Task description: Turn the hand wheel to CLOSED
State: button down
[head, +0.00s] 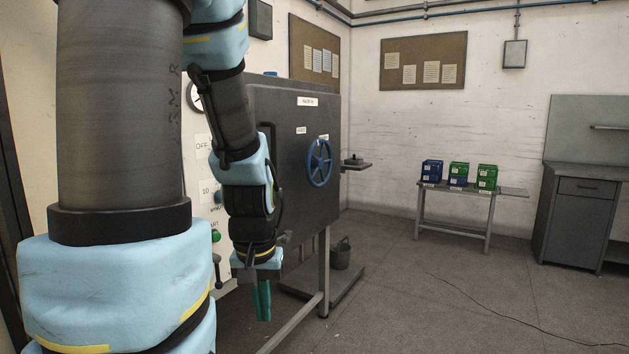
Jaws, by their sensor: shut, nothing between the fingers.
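The blue hand wheel (319,163) is mounted on the dark side panel of the machine (292,120), seen at an angle right of my arm. Small white labels are on the panel above the wheel; their text is too small to read, so I cannot tell its setting. My gripper (263,303) hangs pointing down in front of the machine, to the left of and below the wheel and apart from it. Its green fingers are shut with nothing between them.
A small ledge (356,165) sticks out right of the wheel. A bucket (341,254) stands on a low platform below. A bench (455,213) with blue and green boxes and a grey cabinet (569,215) stand farther right. A cable crosses the otherwise clear floor (430,290).

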aim_at(317, 163)
jog(key=i+l, duration=0.1)
jog(key=l, duration=0.2)
jog(key=i+l, duration=0.15)
jog(key=l, duration=0.15)
jog(key=i+l, duration=0.1)
jog(key=l, duration=0.2)
jog(key=i+l+u, duration=0.1)
jog(key=l+u, duration=0.15)
jog(key=u, duration=0.15)
jog(key=l+u, duration=0.25)
jog(key=u, duration=0.2)
jog(key=l+u, duration=0.4)
jog(key=i+j, duration=0.05)
jog(key=j, duration=0.05)
